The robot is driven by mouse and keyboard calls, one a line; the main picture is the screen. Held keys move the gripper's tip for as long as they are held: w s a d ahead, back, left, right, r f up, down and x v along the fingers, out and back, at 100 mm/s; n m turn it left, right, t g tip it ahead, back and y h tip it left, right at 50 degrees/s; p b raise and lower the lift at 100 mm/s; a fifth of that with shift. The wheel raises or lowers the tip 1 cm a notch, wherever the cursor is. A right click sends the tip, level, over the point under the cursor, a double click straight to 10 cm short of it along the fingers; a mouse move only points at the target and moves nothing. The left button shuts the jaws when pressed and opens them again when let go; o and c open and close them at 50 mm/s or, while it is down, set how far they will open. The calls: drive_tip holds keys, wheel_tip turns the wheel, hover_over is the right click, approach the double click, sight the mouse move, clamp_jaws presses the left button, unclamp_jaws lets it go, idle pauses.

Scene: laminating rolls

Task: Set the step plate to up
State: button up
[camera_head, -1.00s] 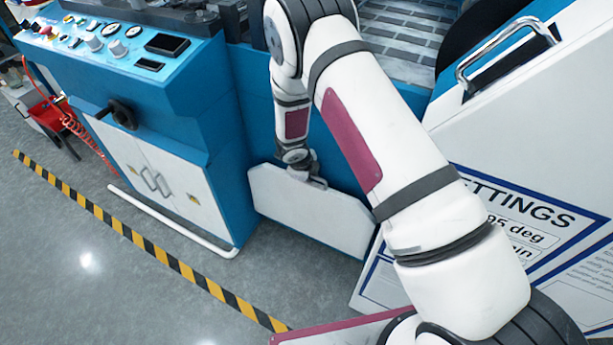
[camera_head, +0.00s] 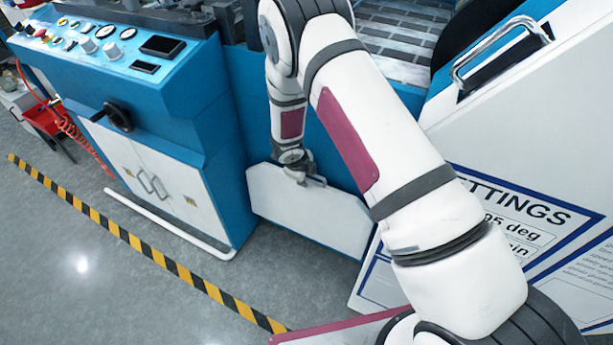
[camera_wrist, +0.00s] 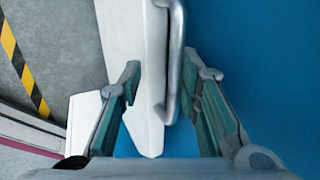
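The step plate (camera_head: 310,215) is a white panel with cut corners, low at the blue machine's front. It looks steep, close to upright, along the front; its exact angle is hard to tell. In the wrist view the plate (camera_wrist: 128,50) shows as a narrow white strip with a grey metal handle bar (camera_wrist: 175,65) along its right side. My gripper (camera_head: 308,181) is at the plate's upper edge. In the wrist view my gripper (camera_wrist: 168,105) is open, one finger left and one right of the handle bar, with gaps to it. Contact is not visible.
A blue control cabinet (camera_head: 185,120) with a black crank stands left of the plate. A white sloped panel with a settings sign (camera_head: 515,225) and a metal handle is at right. Open grey floor with a yellow-black stripe (camera_head: 150,250) lies in front.

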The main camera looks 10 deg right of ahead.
drive_tip(key=v, duration=1.1)
drive_tip(key=shift+s+r, duration=0.2)
drive_tip(key=shift+r, duration=0.1)
